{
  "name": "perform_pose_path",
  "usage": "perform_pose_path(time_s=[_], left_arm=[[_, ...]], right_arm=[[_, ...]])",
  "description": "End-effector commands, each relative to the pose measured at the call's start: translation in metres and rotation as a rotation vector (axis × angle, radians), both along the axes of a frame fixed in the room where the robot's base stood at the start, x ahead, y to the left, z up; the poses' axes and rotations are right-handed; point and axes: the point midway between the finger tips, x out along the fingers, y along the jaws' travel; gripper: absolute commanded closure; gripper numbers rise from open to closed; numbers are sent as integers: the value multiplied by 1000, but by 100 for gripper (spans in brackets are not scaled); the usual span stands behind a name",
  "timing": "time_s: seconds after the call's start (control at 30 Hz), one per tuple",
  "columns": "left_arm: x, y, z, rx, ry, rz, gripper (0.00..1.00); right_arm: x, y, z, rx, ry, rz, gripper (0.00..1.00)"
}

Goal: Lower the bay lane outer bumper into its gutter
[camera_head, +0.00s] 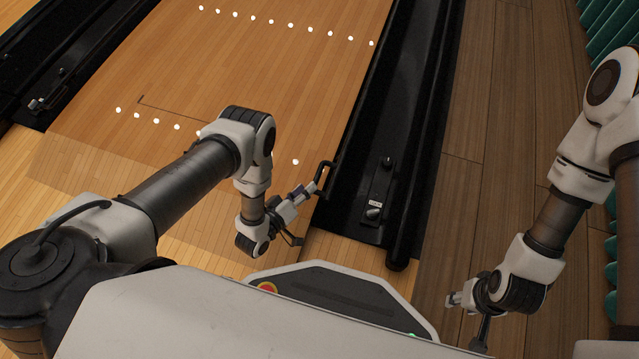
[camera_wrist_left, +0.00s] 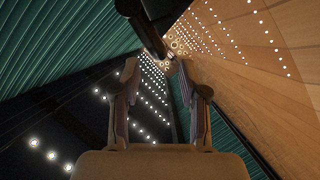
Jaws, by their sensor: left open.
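A long black bumper rail (camera_head: 372,95) runs along the right edge of the wooden lane, beside the dark gutter (camera_head: 408,105). I cannot tell its exact height over the gutter. A black handle (camera_head: 325,176) stands at its near end. My left gripper (camera_head: 312,190) is open, with its fingertips close to this handle. In the left wrist view, a dark bar (camera_wrist_left: 148,32) reaches down toward the gap between the open fingers (camera_wrist_left: 157,72); contact is unclear. My right gripper (camera_head: 460,300) hangs low at the right, away from the bumper, its jaws too small to read.
A black plate with a small labelled lever (camera_head: 377,195) lies in the near gutter end. A thick black rail (camera_head: 425,140) borders the gutter's right side. Another gutter (camera_head: 70,60) lies left of the lane. Dark plank floor (camera_head: 490,120) and green ribbed seating (camera_head: 605,25) are at right.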

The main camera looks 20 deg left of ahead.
Motion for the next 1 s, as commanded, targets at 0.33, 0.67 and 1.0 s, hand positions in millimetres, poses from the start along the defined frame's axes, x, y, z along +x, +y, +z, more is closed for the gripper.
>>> perform_pose_path(time_s=[0.33,0.67,1.0], left_arm=[[57,-19,-18,1,-3,0,57],[65,-22,-16,1,0,1,57],[65,-22,-16,2,-1,1,100]], right_arm=[[0,0,-33,0,0,-2,60],[1,0,-33,0,-2,-3,60],[0,0,-33,0,-1,-3,60]])
